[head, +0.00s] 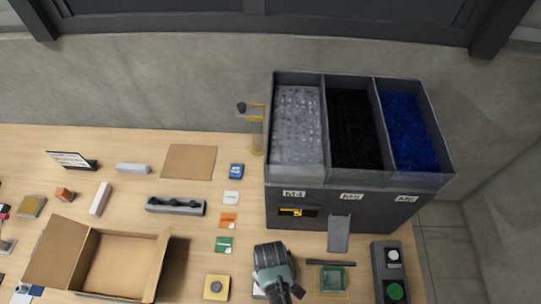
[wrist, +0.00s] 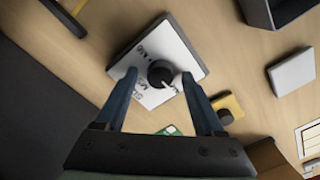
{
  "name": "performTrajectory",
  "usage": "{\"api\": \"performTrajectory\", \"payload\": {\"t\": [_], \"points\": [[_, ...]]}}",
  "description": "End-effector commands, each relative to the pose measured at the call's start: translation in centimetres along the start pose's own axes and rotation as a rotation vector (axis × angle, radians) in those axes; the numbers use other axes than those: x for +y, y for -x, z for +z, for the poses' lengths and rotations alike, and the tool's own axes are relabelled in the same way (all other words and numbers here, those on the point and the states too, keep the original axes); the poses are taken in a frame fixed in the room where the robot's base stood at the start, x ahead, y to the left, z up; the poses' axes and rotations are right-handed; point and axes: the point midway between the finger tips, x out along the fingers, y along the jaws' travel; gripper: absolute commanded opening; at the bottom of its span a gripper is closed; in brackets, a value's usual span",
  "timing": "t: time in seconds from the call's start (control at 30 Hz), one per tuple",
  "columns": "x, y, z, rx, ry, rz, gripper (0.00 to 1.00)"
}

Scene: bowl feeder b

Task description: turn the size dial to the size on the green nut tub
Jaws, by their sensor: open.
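The size dial, a black knob (wrist: 160,73) on a pale plate (wrist: 186,52) with dark lettering, lies between my fingertips in the wrist view. A light mark shows at the knob's lower right; I cannot read which size it points to. My gripper (wrist: 159,76) is open, one finger on each side of the knob with gaps; its height over the plate is unclear. In the head view my gripper (head: 280,286) hides most of the dial. A green square tub (head: 332,279) stands right of it on a yellow-edged spot; no size is readable there. A green-and-white card (head: 224,245) lies up-left.
A grey feeder (head: 340,206) with three filled bins stands behind my gripper, its chute (head: 339,233) facing forward. A yellow plate with a knob (head: 216,287) lies close left. A button box (head: 390,272) is at the right, an open carton (head: 122,262) at the left.

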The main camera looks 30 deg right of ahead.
Motion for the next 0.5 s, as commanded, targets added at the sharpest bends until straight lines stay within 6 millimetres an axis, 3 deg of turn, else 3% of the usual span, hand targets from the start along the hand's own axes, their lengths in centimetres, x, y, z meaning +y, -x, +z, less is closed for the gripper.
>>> {"api": "performTrajectory", "payload": {"t": [0.23, 0.5], "points": [[0.0, 1.4, 0.0, 0.001, -0.001, 0.001, 0.70], [0.0, 6.1, -0.1, 0.004, 0.000, 0.002, 0.70]]}}
